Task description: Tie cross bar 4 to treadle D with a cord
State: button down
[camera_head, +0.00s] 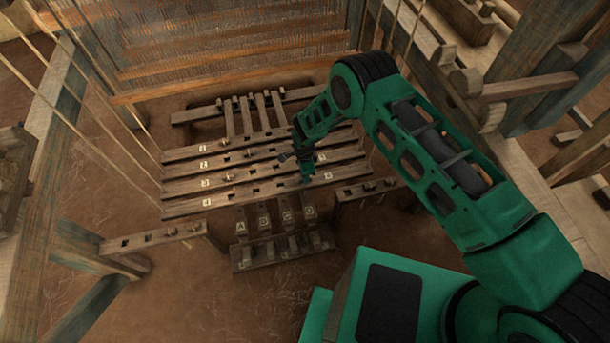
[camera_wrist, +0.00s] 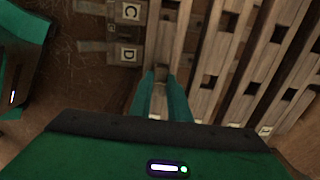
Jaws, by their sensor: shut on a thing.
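Cross bar 4 (camera_head: 232,201) is the lowest of a row of slotted wooden bars in the head view. It appears to be the bar nearest the treadles in the wrist view (camera_wrist: 181,46). Treadle D (camera_head: 309,212) is the rightmost of the lettered treadles below the bars. Its D plate shows left of the fingers in the wrist view (camera_wrist: 129,55). My gripper (camera_head: 306,179) points down over the right part of the lower bars. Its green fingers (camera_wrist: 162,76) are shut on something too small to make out. No cord can be made out in either view.
The other cross bars (camera_head: 232,176) lie parallel behind bar 4, with narrow gaps. Treadle C's plate (camera_wrist: 131,11) is beside D. Several loom cords (camera_head: 408,65) hang at the sides, and warp threads (camera_head: 220,55) stand behind. The earth floor (camera_head: 170,285) at front left is clear.

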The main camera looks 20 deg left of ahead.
jog(key=c, duration=1.6)
grip_release()
notch_tip(320, 180, up, 11)
jog(key=shift+f, duration=0.15)
